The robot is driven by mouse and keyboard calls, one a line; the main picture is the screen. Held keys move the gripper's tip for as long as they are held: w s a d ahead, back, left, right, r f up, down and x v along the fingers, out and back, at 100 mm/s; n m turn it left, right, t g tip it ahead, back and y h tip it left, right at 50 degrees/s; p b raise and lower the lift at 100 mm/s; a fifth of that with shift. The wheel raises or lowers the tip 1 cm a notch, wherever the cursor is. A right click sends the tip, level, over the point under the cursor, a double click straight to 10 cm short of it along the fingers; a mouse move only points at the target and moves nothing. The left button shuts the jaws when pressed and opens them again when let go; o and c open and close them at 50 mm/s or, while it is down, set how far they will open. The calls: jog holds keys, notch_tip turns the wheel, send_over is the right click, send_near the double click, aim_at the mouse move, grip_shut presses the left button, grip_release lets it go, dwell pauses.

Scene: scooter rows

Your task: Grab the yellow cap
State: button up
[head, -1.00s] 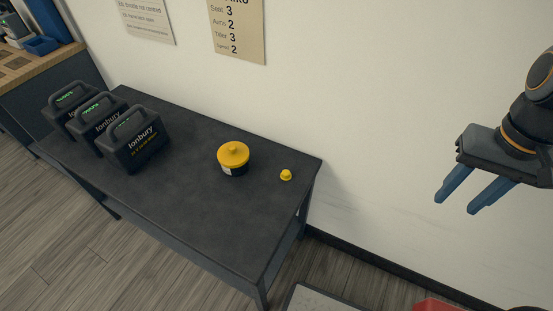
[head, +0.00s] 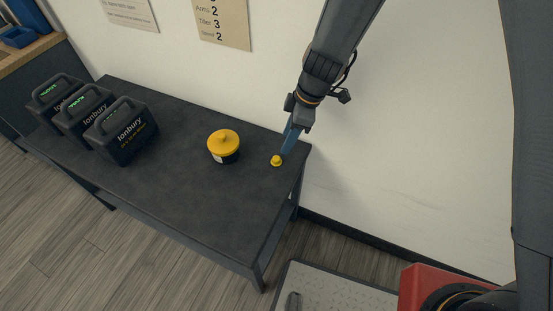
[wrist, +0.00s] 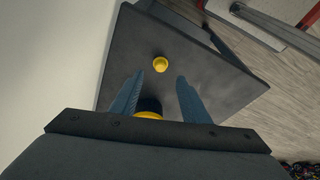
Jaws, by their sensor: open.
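The small yellow cap (head: 276,160) sits upright on the dark bench (head: 185,205), near its right end. In the wrist view the cap (wrist: 160,64) shows just beyond the fingertips, roughly centred between them. My gripper (head: 288,146) has come down over the right end of the bench, close beside the cap in the head view. In the wrist view my gripper (wrist: 160,80) is open, with both blue fingers apart and nothing between the tips. I cannot tell whether a finger touches the cap.
A black tub with a yellow lid (head: 223,140) stands left of the cap; it is partly hidden behind my gripper in the wrist view (wrist: 149,114). Several black battery packs (head: 121,130) stand at the bench's left. The wall (head: 420,130) rises close behind. The front of the bench is clear.

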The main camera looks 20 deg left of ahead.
aim_at(276, 158)
jog(key=shift+n, duration=0.5)
jog(key=shift+a+p+x, duration=0.15)
jog(key=shift+p+x, duration=0.3)
jog(key=shift+x, duration=1.75)
jog(key=shift+a+p+x, duration=0.2)
jog(key=shift+p+x, duration=0.2)
jog(key=shift+x, duration=1.85)
jog(key=shift+s+r, duration=0.1)
jog(key=shift+s, duration=0.1)
grip_shut()
